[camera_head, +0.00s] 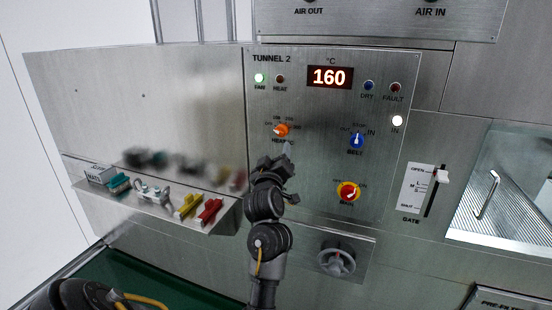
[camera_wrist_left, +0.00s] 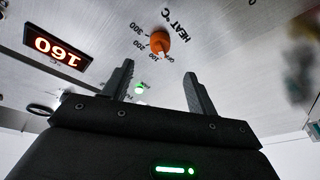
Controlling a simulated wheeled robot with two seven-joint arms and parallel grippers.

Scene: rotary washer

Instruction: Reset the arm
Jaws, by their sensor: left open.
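My left gripper (camera_head: 280,160) is raised in front of the control panel, just below the orange heat knob (camera_head: 282,130). In the left wrist view the two black fingers of this gripper (camera_wrist_left: 158,78) stand apart with nothing between them. The orange knob (camera_wrist_left: 160,42) shows beyond the fingertips, apart from them, with its scale around it. The red display (camera_head: 329,77) reads 160, and it also shows in the left wrist view (camera_wrist_left: 57,48). My right gripper is not in view.
A blue knob (camera_head: 357,140) and a red and yellow main knob (camera_head: 348,192) sit to the right. Lower are a grey handwheel (camera_head: 337,258) and a gate slider (camera_head: 441,177). A metal shelf (camera_head: 150,205) with coloured tools juts out at left. The fan light (camera_head: 259,78) glows green.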

